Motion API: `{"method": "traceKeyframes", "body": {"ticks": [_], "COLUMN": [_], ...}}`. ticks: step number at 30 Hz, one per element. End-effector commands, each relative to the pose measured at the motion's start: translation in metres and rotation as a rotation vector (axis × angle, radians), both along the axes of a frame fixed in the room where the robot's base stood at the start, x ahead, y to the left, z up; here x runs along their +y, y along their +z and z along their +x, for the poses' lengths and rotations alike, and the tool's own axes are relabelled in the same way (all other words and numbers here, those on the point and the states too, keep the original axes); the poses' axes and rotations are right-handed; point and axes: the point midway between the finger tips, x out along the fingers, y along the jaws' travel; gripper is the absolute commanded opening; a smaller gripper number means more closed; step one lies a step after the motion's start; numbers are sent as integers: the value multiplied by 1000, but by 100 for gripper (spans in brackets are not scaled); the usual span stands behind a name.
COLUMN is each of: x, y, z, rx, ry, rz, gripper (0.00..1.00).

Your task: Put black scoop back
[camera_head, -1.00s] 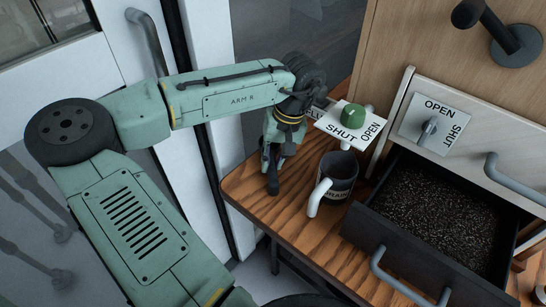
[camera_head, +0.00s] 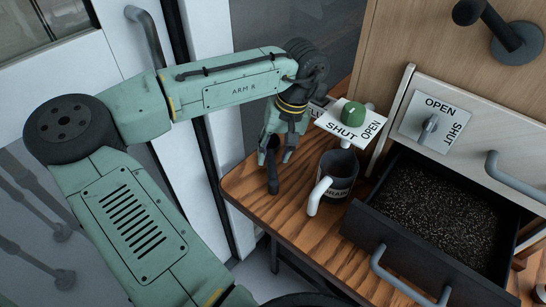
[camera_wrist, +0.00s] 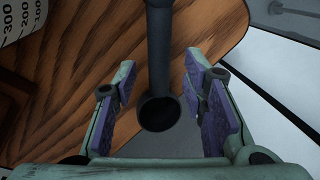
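The black scoop (camera_head: 272,172) is at the left end of the wooden table, just below my gripper (camera_head: 277,155). In the wrist view the scoop (camera_wrist: 158,60) shows as a dark shaft with a round end, between the two purple-padded fingers of my gripper (camera_wrist: 160,112). The fingers are spread, with a gap on both sides of the scoop. I cannot tell whether the scoop stands upright or lies on the table.
A dark mug (camera_head: 337,180) with a white handle stands right of my gripper. Behind it is a green knob (camera_head: 353,114) on a SHUT/OPEN plate (camera_head: 335,127). An open drawer (camera_head: 375,222) of dark grains is at right. The table's left edge (camera_head: 232,184) is close to the scoop.

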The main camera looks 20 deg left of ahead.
Motion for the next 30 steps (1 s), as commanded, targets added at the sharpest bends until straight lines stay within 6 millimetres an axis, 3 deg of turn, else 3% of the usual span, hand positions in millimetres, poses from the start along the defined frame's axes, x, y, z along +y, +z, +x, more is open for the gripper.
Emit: {"method": "traceKeyframes", "body": {"ticks": [6,13,18,30], "x": [-10,-18,-20,-20], "y": [47,84,95,96], "z": [5,7,7,7], "rx": [-3,0,1,1], "ry": [-2,-2,-2,-2], "rz": [0,0,1,1], "gripper": [39,39,39,39]}}
